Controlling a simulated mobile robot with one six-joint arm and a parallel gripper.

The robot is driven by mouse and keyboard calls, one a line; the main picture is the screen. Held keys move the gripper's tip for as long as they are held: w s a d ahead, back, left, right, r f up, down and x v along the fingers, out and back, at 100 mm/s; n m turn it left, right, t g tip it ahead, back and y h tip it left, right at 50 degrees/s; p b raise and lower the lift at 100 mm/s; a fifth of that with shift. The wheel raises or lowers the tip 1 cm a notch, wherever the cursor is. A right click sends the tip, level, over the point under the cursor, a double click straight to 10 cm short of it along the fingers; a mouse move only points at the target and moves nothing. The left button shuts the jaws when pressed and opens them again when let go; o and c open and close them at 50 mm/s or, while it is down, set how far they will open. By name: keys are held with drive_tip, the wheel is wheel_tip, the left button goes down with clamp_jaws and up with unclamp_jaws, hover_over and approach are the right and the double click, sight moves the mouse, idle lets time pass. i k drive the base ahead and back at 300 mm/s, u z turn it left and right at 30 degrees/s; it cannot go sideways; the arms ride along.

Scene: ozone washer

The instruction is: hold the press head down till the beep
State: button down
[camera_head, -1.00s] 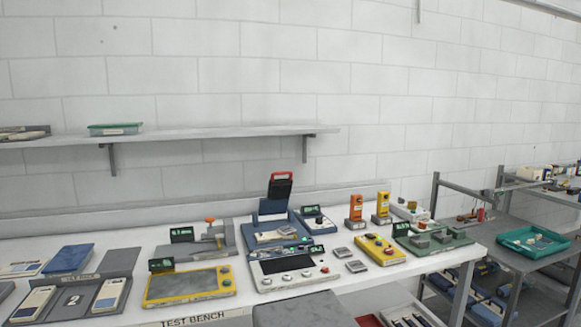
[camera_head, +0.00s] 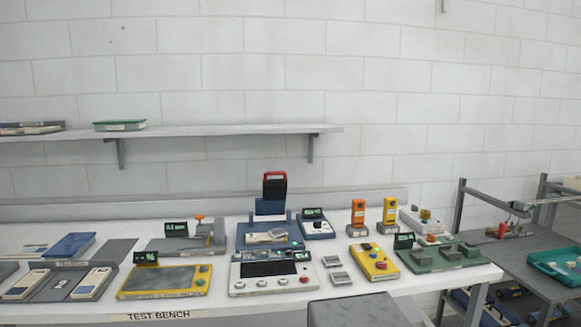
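A blue fixture (camera_head: 265,237) stands at the middle of the test bench. Its black head (camera_head: 274,189) with a red handle (camera_head: 275,174) is raised upright at the back, and a pale part lies on its bed. To its left a grey fixture (camera_head: 172,245) carries a small upright stand with an orange knob (camera_head: 199,218). I cannot tell for sure which of these two is the press head. The head camera view shows no part of my gripper.
A white control box (camera_head: 275,276) with a dark screen stands in front of the blue fixture. A yellow panel (camera_head: 160,281) is to its left, a yellow button box (camera_head: 374,261) to its right. A wall shelf (camera_head: 220,132) runs above. A side table with a green tray (camera_head: 555,262) is at right.

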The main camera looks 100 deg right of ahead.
sight(274, 201)
drive_tip(key=u, duration=0.3)
drive_tip(key=k, duration=0.4)
drive_tip(key=z, duration=2)
drive_tip(key=i, duration=0.95)
drive_tip(key=z, duration=0.15)
drive_tip(key=k, duration=0.45)
